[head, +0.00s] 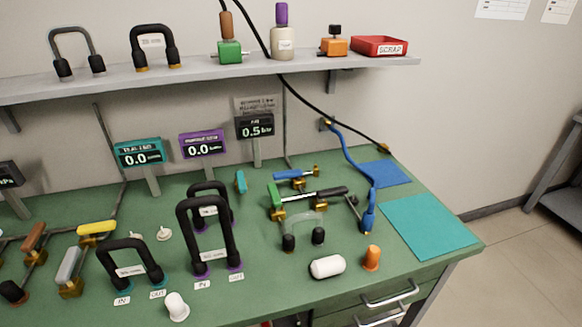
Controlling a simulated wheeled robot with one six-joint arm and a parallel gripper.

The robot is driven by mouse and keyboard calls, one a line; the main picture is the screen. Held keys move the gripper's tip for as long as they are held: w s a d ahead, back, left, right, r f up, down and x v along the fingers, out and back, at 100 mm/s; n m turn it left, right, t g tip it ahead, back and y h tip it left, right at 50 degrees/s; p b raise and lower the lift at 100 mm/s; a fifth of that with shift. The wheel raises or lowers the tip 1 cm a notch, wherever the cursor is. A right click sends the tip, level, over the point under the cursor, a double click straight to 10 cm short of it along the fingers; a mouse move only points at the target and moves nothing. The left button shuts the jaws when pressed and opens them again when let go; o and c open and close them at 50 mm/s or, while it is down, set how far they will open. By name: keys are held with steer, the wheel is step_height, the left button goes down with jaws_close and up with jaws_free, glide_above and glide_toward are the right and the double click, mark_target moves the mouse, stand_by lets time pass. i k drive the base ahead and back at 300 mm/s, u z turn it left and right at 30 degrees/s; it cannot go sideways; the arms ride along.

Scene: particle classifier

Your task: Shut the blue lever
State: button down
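The blue lever (288,174) is a short blue handle near the back of the green bench, right of centre. It lies roughly level, beside brass fittings (312,171) on its right and below it. I cannot tell from this view whether its valve is open or shut. My gripper is not in view.
Just in front are a green lever (275,194) and a black-handled part (332,192). A blue hose (353,158) with a blue nozzle (369,215) runs down to the right. A grey pressure display (255,127) stands behind. Tall black U-shaped tubes (207,203) stand left.

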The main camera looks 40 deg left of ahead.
mark_target(297, 173)
steer(key=u, duration=0.6)
steer(key=i, duration=0.85)
steer(key=u, duration=0.75)
